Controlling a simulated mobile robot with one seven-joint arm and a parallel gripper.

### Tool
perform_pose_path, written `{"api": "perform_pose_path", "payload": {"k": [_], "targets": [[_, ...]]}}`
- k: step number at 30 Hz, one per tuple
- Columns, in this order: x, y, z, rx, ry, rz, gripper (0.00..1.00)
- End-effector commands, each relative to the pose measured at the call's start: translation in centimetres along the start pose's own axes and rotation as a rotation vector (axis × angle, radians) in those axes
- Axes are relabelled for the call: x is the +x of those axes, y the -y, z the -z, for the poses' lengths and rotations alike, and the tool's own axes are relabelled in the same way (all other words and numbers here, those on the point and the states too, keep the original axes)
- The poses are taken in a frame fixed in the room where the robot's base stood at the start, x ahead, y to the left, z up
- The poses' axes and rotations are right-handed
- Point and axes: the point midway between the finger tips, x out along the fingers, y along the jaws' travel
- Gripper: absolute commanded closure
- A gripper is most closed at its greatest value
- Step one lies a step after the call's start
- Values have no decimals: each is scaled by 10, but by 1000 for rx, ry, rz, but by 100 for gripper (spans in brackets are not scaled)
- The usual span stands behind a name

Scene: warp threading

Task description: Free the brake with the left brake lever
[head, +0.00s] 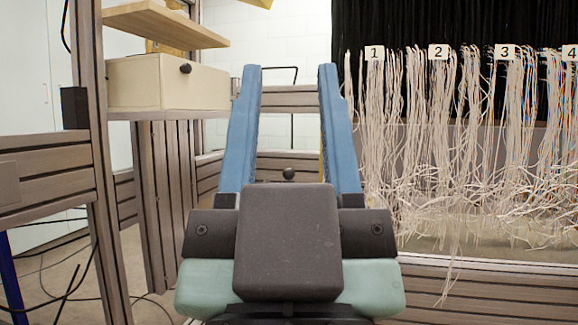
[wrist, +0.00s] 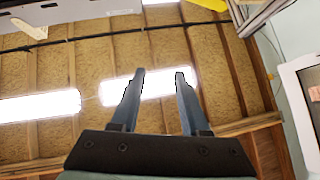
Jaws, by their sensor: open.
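My gripper (head: 290,72) is open and empty in the middle of the head view, its two blue fingers pointing up and well apart. It also shows in the wrist view (wrist: 160,73), with only ceiling beyond the fingertips. A small black ball knob (head: 289,173) shows between the finger bases in the head view. It may be the top of the left brake lever, but I cannot tell for sure. Whatever lies below it is hidden behind my gripper. No part of my gripper is closed around it.
A beige drawer box (head: 135,82) with a black knob sits on a shelf at the upper left. White warp threads (head: 420,150) hang in bundles with numbered tags at the right. Grey frame posts (head: 95,150) stand at the left. Cables (head: 75,265) lie on the floor.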

Motion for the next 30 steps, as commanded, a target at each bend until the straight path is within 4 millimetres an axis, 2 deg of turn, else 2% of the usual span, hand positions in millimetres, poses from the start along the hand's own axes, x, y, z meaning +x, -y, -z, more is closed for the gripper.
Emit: {"api": "perform_pose_path", "payload": {"k": [1, 6, 7, 24, 30], "targets": [[8, 0, 7, 0, 0, 0, 66], [35, 0, 33, 2, 0, 0, 96], [41, 0, 39, 2, 0, 0, 100], [182, -2, 172, 11, 1, 1, 100], [222, -3, 210, 13, 1, 1, 100]]}}
